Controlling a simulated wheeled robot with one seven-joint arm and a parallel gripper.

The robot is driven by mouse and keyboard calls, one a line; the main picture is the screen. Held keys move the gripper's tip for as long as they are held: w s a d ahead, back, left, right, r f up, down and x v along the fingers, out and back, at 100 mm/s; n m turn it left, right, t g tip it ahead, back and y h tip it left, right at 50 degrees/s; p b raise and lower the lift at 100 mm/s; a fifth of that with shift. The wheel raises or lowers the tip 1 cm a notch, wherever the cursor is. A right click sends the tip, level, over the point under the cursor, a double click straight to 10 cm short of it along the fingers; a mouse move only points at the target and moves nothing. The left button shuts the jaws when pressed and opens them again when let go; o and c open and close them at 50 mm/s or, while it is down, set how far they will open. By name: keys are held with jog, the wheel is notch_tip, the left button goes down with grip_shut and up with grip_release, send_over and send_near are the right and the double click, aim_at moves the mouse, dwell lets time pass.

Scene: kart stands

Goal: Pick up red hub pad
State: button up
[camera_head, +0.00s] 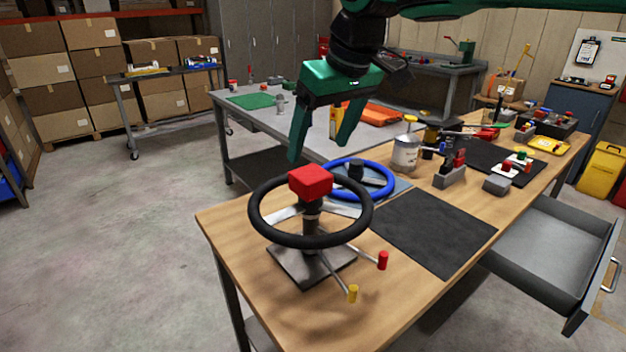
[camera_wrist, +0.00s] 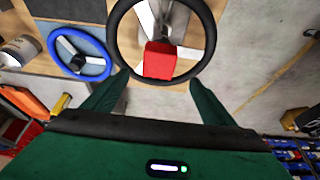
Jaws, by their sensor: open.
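The red hub pad (camera_head: 310,181) is a red block on top of the hub of a black steering wheel (camera_head: 262,225), which stands on a grey metal base (camera_head: 290,262) near the table's front corner. My gripper (camera_head: 318,150) is open and empty, above and behind the wheel in the head view, its fingers pointing down. In the wrist view the red hub pad (camera_wrist: 159,61) lies ahead of and between the fingertips of my gripper (camera_wrist: 156,82), inside the rim of the black wheel (camera_wrist: 118,45). The fingers do not appear to touch the pad.
A blue steering wheel (camera_head: 388,188) lies just behind the black one. Two levers, with red (camera_head: 383,260) and yellow (camera_head: 352,293) ends, stick out from the stand. A black mat (camera_head: 435,230) is clear. A tin can (camera_head: 405,153) stands farther back. A drawer (camera_head: 550,255) hangs open at right.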

aim_at(311, 173)
jog(key=x, duration=1)
jog(key=shift+w+d+r, duration=0.1)
jog(key=shift+w+d, duration=0.05)
jog(key=shift+w, duration=0.05)
jog(key=c, duration=1.2)
